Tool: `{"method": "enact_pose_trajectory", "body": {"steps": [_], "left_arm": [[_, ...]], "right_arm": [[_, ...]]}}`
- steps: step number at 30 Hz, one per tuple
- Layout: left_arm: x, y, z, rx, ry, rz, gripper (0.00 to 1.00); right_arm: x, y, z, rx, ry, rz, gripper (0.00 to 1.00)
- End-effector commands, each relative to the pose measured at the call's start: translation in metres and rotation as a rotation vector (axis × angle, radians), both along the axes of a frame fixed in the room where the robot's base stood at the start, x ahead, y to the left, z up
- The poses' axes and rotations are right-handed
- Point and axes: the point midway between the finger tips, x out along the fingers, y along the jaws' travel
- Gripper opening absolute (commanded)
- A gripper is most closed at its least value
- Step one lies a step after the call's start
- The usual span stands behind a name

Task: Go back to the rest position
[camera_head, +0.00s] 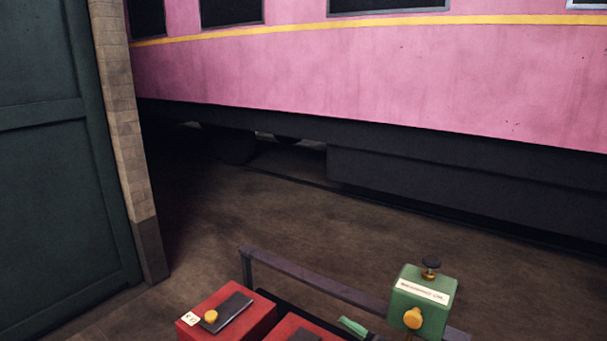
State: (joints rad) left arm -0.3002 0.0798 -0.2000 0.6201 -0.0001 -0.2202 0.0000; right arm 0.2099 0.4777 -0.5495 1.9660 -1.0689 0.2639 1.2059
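Neither of my grippers shows in the head view, and no part of my arms can be made out. What they hold, if anything, cannot be seen. At the bottom of the view stands a green box (433,298) with a white label, a yellow knob on its front and a dark knob on top. Its label is too small to read surely. Left of it is a red box (256,319) with a dark plate, a yellow knob and a small white tag.
A dark rail (315,283) runs behind the boxes. A second red box (300,329) and a small green piece (353,326) are partly cut off. A pink railway carriage (330,75) spans the back. A dark green door (50,170) and brick pillar (126,130) stand left. Brown floor (255,215) between is clear.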

Motion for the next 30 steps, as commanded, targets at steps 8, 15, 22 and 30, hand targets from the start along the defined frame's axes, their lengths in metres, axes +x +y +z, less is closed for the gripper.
{"method": "enact_pose_trajectory", "body": {"steps": [8,15,22,30], "left_arm": [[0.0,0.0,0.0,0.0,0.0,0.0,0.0],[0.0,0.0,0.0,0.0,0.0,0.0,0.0],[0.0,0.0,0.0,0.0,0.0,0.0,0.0],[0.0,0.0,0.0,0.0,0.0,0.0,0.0]], "right_arm": [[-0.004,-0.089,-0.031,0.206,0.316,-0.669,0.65],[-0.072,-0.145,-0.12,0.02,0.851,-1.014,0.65],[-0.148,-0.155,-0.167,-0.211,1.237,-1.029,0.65],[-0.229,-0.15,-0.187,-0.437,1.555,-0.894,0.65]]}}
